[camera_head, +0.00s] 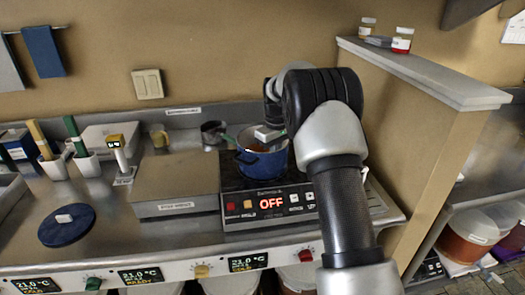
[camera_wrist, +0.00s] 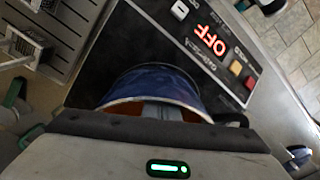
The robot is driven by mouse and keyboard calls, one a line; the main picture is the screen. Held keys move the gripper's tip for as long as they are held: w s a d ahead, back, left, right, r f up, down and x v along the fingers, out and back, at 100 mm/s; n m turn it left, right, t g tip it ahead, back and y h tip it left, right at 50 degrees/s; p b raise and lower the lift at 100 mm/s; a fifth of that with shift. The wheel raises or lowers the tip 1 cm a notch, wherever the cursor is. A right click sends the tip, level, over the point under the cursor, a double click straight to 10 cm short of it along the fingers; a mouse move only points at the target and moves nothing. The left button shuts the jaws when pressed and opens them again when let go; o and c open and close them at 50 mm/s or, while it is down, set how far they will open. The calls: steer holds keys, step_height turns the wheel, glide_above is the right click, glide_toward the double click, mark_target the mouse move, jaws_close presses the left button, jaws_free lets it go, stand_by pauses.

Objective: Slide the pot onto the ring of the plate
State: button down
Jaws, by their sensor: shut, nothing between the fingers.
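The blue pot (camera_head: 262,164) stands upright on the black hot plate (camera_head: 232,178), toward its back left. Something orange-brown shows inside it. The plate's front panel reads OFF in red. The ring cannot be made out in either view. My gripper (camera_head: 268,136) is at the pot's top, over or just inside the rim; whether it touches the pot is unclear. In the wrist view the pot (camera_wrist: 155,82) fills the middle, and my shut, empty gripper (camera_wrist: 161,110) shows grey against its opening. The plate (camera_wrist: 130,45) also shows there, with its panel upside down.
A flat steel box (camera_head: 178,184) stands close left of the plate. A small dark cup (camera_head: 213,132) is behind it. A partition wall (camera_head: 420,130) rises on the right. The counter front-left is mostly clear.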

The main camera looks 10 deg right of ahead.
steer(key=s+r+m+t+p, duration=0.1)
steer(key=s+r+p, duration=0.15)
steer(key=r, duration=0.95)
steer(key=s+r+p, duration=0.1)
steer(key=s+r, duration=0.2)
steer(key=r, duration=0.9)
steer(key=s+a+r+m+t, duration=0.2)
steer(key=s+r, duration=0.4)
steer(key=s, duration=0.4)
steer(key=s+f+m+t+p, duration=0.1)
steer(key=s+f, duration=0.1)
steer(key=s, duration=0.9)
steer(key=s+a+f+m+t+p, duration=0.1)
steer(key=s+f+m, duration=0.1)
steer(key=s, duration=0.9)
steer(key=shift+f+t+p, duration=0.3)
steer(key=shift+f, duration=0.5)
steer(key=shift+a, duration=0.1)
